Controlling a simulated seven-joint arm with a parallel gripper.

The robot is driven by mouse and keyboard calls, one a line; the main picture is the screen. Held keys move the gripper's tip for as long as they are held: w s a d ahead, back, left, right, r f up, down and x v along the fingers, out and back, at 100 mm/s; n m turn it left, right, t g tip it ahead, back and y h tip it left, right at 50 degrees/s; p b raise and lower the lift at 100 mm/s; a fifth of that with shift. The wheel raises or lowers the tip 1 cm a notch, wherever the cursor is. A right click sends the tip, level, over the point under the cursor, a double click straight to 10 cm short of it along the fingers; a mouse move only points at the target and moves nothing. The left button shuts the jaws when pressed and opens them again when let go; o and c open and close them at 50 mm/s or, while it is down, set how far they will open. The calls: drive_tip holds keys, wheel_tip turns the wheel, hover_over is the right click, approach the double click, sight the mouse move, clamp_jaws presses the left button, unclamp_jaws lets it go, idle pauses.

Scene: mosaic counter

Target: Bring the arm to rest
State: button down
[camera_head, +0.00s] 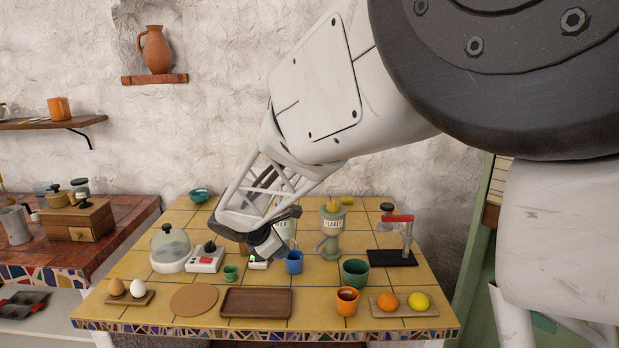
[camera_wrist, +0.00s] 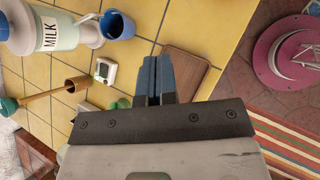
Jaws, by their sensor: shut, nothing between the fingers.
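My gripper (camera_wrist: 153,80) shows in the wrist view with its two blue-grey fingers together and nothing between them. In the head view my arm reaches down from the upper right, and the gripper (camera_head: 262,246) hangs over the middle of the yellow-tiled counter (camera_head: 330,310). It is in front of the milk dispenser and close to the blue cup (camera_head: 294,262). The fingertips are hard to make out in the head view. The gripper appears apart from the counter top, though the exact height cannot be told.
A brown tray (camera_head: 256,303), a cork mat (camera_head: 194,300), an egg holder (camera_head: 130,298), an orange cup (camera_head: 347,301) and a fruit board (camera_head: 404,309) line the front. Behind stand a glass dome (camera_head: 170,248), a green bowl (camera_head: 355,272), a flakes dispenser (camera_head: 332,228) and a red-handled press (camera_head: 397,234).

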drive_tip(key=s+d+r+m+g+y, duration=0.1)
drive_tip(key=s+d+r+m, duration=0.2)
drive_tip(key=s+d+m, duration=0.45)
drive_tip(key=s+d+r+m+g+y, duration=0.15)
drive_tip(key=s+d+r+m, duration=0.25)
drive_tip(key=s+d, duration=0.55)
drive_tip(key=s+d+m+y, duration=0.1)
drive_tip(key=s+d+m, duration=0.2)
drive_tip(key=s, duration=0.3)
drive_tip(key=s+d+f+m+y, duration=0.1)
drive_tip(key=s+d+m, duration=0.2)
drive_tip(key=s+m, duration=0.2)
drive_tip(key=s+d+m+y, duration=0.1)
drive_tip(key=s+d+m, duration=0.2)
drive_tip(key=s, duration=0.5)
drive_tip(key=shift+d+f+m, duration=0.2)
drive_tip(key=shift+d+m, duration=0.05)
drive_tip(key=shift+m, duration=0.2)
